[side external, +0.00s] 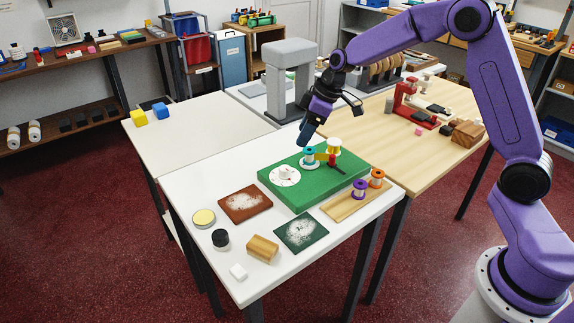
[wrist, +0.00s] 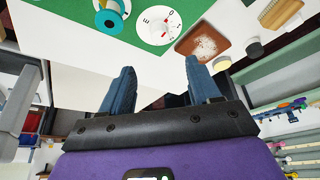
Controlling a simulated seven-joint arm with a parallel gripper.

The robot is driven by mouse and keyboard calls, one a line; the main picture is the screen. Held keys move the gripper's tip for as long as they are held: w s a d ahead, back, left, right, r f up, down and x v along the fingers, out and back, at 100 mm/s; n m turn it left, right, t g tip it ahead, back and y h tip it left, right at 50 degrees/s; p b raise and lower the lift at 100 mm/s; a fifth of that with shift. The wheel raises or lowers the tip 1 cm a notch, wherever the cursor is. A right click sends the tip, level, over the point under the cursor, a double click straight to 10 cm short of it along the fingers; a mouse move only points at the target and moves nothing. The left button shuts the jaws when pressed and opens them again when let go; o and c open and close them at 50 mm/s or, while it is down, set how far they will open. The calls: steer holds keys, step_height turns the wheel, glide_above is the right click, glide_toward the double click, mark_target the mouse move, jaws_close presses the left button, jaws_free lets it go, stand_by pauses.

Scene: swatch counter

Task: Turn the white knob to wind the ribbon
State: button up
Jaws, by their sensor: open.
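The white knob (side external: 284,173) sits on a round white dial with red and black marks, at the left end of a green base (side external: 300,200). The dial with the knob (wrist: 161,24) also shows at the top of the wrist view. A teal spool (side external: 310,156) and a white-and-yellow spool (side external: 334,146) stand on the base, with yellow ribbon (side external: 322,154) between them. The teal spool also shows in the wrist view (wrist: 113,14). My gripper (side external: 305,138) is above the back of the base, apart from the knob. Its blue fingers (wrist: 161,82) are spread with nothing between them.
A red-topped post (side external: 332,160) with a dark bar is near the spools. Purple (side external: 359,189) and orange (side external: 376,178) spools stand on a wooden tray at right. Brown (side external: 245,204) and dark green (side external: 301,232) speckled panels lie in front. A grey stand (side external: 289,70) rises behind.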

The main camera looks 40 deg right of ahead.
mark_target(285, 168)
steer(key=x, duration=1.2)
steer(key=shift+a+f, duration=0.1)
steer(key=shift+f, duration=0.25)
steer(key=c, duration=1)
